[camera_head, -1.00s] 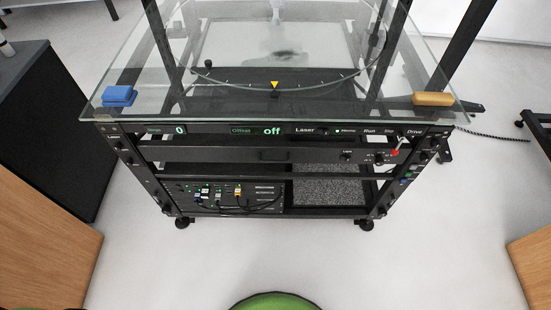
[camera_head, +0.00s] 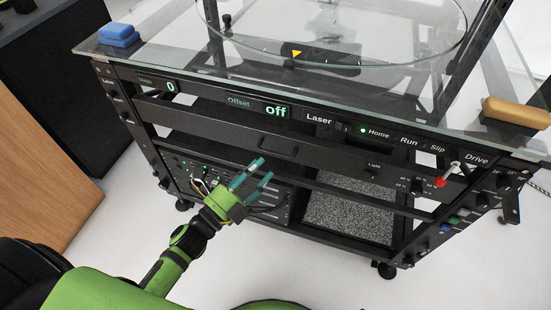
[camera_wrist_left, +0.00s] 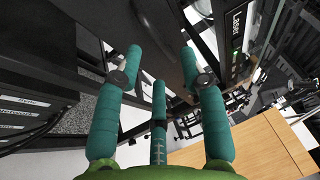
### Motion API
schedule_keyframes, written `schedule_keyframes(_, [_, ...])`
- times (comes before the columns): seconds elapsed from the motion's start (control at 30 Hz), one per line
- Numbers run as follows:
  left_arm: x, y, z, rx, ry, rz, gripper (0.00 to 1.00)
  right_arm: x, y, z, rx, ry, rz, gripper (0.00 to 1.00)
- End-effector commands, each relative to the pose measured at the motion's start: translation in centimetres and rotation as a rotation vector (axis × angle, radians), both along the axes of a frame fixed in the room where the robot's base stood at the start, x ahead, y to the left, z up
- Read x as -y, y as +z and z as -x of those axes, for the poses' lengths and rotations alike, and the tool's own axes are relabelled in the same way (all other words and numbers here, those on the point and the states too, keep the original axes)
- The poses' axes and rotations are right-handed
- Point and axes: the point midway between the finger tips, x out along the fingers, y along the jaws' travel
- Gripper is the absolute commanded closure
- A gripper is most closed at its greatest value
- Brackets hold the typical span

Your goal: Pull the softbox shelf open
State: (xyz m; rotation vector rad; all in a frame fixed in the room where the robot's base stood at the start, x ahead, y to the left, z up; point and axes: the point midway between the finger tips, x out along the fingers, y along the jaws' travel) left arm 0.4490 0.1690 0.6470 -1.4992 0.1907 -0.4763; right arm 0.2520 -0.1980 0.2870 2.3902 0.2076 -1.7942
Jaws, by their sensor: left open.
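The softbox shelf (camera_head: 215,132) is a dark front panel under the display strip of the turntable rack. It has a recessed handle (camera_head: 278,146) near its middle and looks pushed in. My left gripper (camera_head: 264,170) is in front of the rack, just below the handle in the head view. Its teal fingers are spread and empty, and I see no contact with the shelf. My right gripper is not in view.
The glass top (camera_head: 200,60) overhangs the shelf, with a blue block (camera_head: 118,36) and a wooden block (camera_head: 515,112) on it. Cables (camera_head: 262,207) hang below. The floor in front is clear.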

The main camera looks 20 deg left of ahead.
Motion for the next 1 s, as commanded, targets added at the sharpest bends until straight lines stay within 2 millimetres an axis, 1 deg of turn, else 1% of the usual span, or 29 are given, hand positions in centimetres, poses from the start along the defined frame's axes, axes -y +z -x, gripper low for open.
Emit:
schedule_keyframes(0.03, [0.4, 0.3, -0.9, 0.002, 0.0, 0.002, 0.59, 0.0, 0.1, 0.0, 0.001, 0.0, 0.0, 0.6])
schedule_keyframes(0.1, [0.9, 0.5, -1.9, 0.002, -0.001, 0.003, 0.59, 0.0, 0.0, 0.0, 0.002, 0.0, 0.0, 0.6])
schedule_keyframes(0.3, [1.8, 0.7, -4.0, -0.002, 0.001, 0.005, 0.59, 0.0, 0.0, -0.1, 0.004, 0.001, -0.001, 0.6])
schedule_keyframes(0.43, [2.0, 0.8, -4.4, -0.004, 0.001, 0.005, 0.59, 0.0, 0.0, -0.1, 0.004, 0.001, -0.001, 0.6])
schedule_keyframes(0.67, [2.1, 0.8, -4.5, -0.005, 0.002, 0.006, 0.59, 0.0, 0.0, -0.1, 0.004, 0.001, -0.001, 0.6])
schedule_keyframes(0.7, [2.1, 0.8, -4.5, -0.005, 0.002, 0.006, 0.75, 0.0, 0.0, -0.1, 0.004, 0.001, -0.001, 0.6])
schedule_keyframes(0.77, [2.1, 0.8, -4.5, -0.005, 0.002, 0.006, 0.99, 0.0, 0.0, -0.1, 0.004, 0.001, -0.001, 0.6])
schedule_keyframes(1.0, [2.0, 0.8, -4.5, -0.005, 0.002, 0.006, 1.0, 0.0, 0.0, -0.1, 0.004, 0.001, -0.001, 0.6])
